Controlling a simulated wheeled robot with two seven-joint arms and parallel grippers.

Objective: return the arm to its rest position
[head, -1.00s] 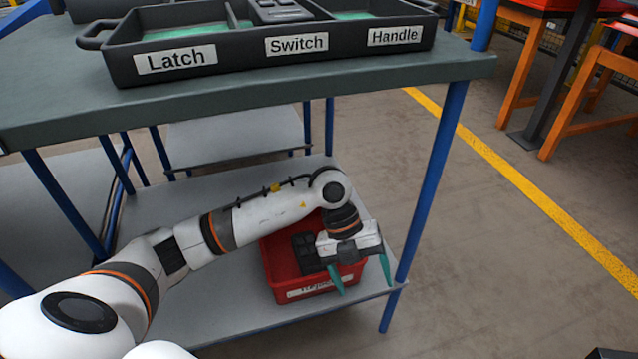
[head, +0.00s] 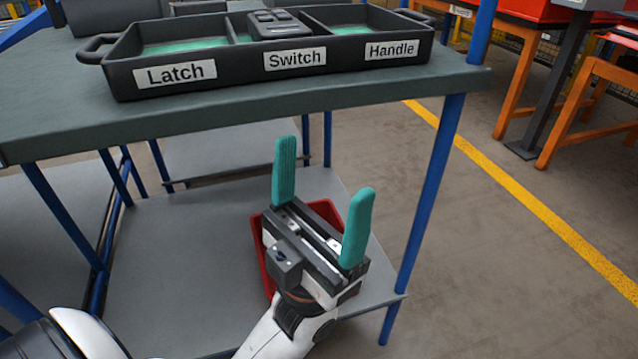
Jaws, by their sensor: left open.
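My left gripper (head: 323,168) is open, with two teal fingers spread apart and pointing up. I see nothing between the fingers. It is in front of the lower shelf and below the table top. Its body covers much of the red bin behind it. The white left arm comes up from the bottom of the picture. My right gripper is not in view.
A red bin (head: 329,211) stands on the grey lower shelf (head: 170,255); its contents are hidden. Above, a black tray (head: 240,66) labelled Latch, Switch and Handle sits on the table (head: 400,90). A dark switch part (head: 275,24) lies in its middle compartment. Open floor lies right.

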